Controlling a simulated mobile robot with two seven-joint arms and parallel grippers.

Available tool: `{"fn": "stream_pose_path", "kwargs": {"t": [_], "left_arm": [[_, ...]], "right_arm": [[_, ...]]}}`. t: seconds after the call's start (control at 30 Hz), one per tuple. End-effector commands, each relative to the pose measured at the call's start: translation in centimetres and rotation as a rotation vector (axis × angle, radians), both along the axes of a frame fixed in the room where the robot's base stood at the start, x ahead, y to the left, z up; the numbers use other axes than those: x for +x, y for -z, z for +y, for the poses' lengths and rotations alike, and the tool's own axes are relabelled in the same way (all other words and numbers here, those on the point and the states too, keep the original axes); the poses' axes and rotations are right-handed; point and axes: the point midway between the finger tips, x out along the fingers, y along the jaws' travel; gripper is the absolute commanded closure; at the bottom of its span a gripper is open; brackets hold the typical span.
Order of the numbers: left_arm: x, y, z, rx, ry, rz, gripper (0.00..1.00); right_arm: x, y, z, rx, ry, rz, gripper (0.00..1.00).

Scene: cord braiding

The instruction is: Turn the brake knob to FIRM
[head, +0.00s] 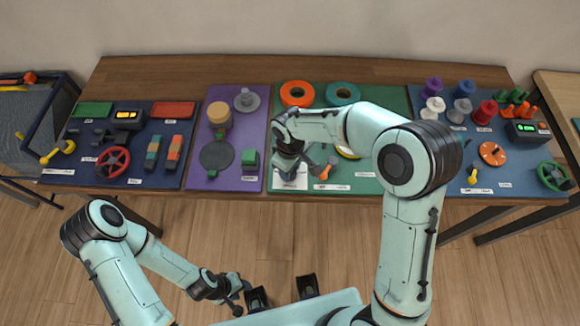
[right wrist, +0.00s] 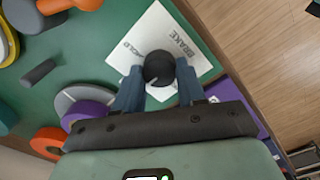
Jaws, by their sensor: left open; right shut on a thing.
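The brake knob (right wrist: 158,68) is a round dark knob on a white plate (right wrist: 148,32), seen in the right wrist view. The plate reads BRAKE and, on the left, what looks like HOLD; a FIRM mark is not visible. My right gripper (right wrist: 160,80) is shut on the knob, one blue-grey finger on each side. In the head view the plate (head: 291,182) is on the green mat, and my right gripper (head: 287,165) hides the knob. My left gripper (head: 241,289) is open and empty, low in front of the table.
On the green mat (head: 375,178) are an orange ring (head: 297,93), a teal ring (head: 342,93) and an orange-handled tool (head: 325,172). A purple mat (head: 228,95) lies just left, with a green block (head: 250,160). My right forearm covers part of the green mat.

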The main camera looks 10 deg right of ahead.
Motion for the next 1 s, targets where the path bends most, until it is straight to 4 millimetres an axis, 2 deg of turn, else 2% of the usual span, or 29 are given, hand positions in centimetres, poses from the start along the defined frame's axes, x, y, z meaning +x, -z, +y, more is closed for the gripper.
{"fn": "stream_pose_path", "kwargs": {"t": [0.33,0.37,0.4,0.43,0.77,0.87,1.0], "left_arm": [[0.0,0.0,0.0,0.000,0.000,0.000,0.57],[0.0,0.0,0.0,0.000,0.000,0.000,0.57],[0.0,0.0,0.0,0.000,0.000,0.000,0.57],[0.0,0.0,0.0,0.000,0.000,0.000,0.57],[0.0,0.0,0.0,0.000,0.000,0.000,0.57],[0.1,-0.1,0.0,0.000,0.000,-0.001,0.57],[0.2,-0.4,0.0,0.000,0.000,-0.002,0.57]], "right_arm": [[0.1,-0.1,0.0,0.000,-0.001,-0.004,0.91],[0.1,-0.1,0.0,0.000,-0.001,-0.004,0.51],[0.1,-0.1,0.0,0.000,-0.001,-0.004,0.38],[0.1,-0.1,0.0,0.000,-0.001,-0.004,0.35],[0.1,-0.3,0.0,0.001,-0.001,-0.002,0.35],[0.1,-1.4,0.0,0.001,-0.001,-0.004,0.35],[0.2,-4.2,0.1,0.003,-0.001,-0.008,0.35]]}}
